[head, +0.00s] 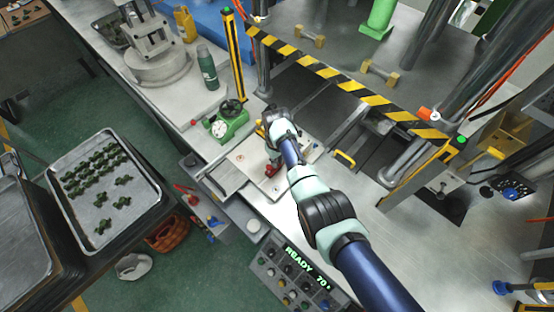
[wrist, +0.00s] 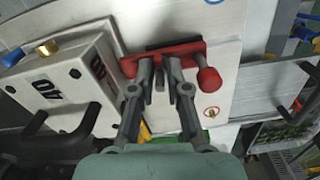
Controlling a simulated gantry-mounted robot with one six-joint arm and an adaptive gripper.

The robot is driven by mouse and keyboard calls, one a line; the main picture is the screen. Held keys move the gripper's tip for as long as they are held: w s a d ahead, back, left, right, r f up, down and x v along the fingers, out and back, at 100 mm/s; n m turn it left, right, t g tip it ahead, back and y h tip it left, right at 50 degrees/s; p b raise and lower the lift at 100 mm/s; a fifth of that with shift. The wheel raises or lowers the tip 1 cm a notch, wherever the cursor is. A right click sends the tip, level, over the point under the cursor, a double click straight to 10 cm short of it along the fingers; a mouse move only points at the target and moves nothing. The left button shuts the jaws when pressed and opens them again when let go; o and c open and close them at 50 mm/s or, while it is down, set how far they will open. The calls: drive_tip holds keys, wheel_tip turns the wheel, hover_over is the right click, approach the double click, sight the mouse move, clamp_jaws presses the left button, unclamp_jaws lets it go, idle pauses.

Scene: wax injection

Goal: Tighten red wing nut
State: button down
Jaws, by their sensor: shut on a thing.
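The red wing nut (wrist: 190,50) is a red bar with a rounded knob at its right end, set on a pale plate (wrist: 228,55). In the wrist view my gripper (wrist: 162,70) has its two fingers at the middle of the red bar, shut on it. The fingers hide part of the bar's middle. In the head view the red part (head: 271,169) shows small beside the end of my arm, over the pale plate. My gripper is mostly hidden there by my own arm.
A white block marked with numbers (wrist: 62,85) and dark handles stands left of the wing nut in the wrist view. A green dial gauge (head: 229,124) stands to the left in the head view. A yellow-black striped bar (head: 345,82) crosses behind. A control panel (head: 290,275) is in front.

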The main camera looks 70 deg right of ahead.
drive_tip(key=m, duration=0.4)
drive_tip(key=shift+r+m, duration=0.1)
drive_tip(key=shift+m, duration=0.3)
idle(0.6)
idle(0.4)
drive_tip(key=c, duration=1.1)
unclamp_jaws()
drive_tip(key=shift+c, duration=0.2)
wheel_tip(320, 180, up, 12)
